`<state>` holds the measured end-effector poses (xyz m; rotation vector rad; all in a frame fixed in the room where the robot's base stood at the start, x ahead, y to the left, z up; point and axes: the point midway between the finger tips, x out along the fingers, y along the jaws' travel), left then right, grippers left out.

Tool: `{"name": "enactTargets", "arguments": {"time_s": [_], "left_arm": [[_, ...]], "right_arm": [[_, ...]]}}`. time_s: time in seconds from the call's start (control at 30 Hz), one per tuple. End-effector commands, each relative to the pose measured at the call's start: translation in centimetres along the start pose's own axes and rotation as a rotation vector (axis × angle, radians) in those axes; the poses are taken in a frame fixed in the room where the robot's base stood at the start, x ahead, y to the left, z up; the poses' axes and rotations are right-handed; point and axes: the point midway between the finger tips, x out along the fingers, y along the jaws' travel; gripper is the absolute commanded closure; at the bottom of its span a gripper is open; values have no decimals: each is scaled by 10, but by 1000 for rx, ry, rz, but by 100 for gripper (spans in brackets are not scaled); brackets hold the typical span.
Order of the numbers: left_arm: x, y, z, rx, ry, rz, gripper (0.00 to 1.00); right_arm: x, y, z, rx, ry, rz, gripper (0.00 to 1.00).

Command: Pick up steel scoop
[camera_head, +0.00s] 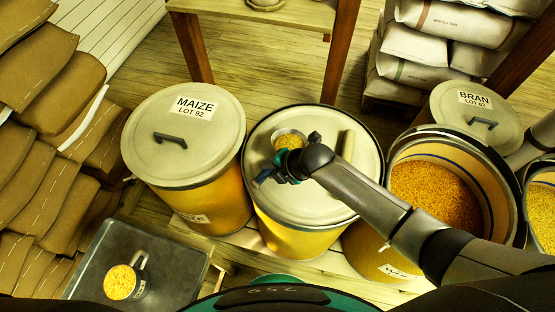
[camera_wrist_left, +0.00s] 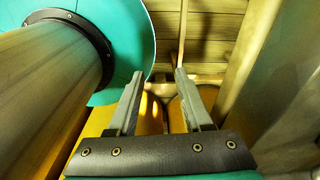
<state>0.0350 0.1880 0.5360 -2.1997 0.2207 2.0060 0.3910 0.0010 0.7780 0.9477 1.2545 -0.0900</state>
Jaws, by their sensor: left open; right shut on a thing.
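A round steel-rimmed vessel with yellow grain in it, which looks like the steel scoop (camera_head: 289,136), is over the lid of the middle barrel (camera_head: 265,123) in the head view. My right gripper (camera_head: 284,167) is right against its near side and is shut on it; the fingers and wrist hide the scoop's handle. I cannot tell whether the scoop touches the lid. My left gripper (camera_wrist_left: 156,90) is open and empty in the left wrist view, above a gap between yellow barrel sides. It does not show in the head view.
A closed MAIZE barrel (camera_head: 214,128) stands left, a BRAN barrel (camera_head: 465,112) at right. A grain-filled mug (camera_head: 121,282) stands on a dark tray (camera_head: 168,254). Brown sacks (camera_head: 50,190) line the left.

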Motion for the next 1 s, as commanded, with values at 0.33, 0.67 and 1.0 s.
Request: {"name": "enactTargets", "arguments": {"time_s": [0.33,0.67,1.0], "left_arm": [[-14,0,-1,0,0,0,50],[-39,-1,-4,0,0,0,50],[-49,-1,-4,0,0,0,50]], "right_arm": [[-33,23,2,-5,-3,5,100],[-113,77,2,-6,-4,5,100],[-161,108,1,-3,-2,2,100]]}}
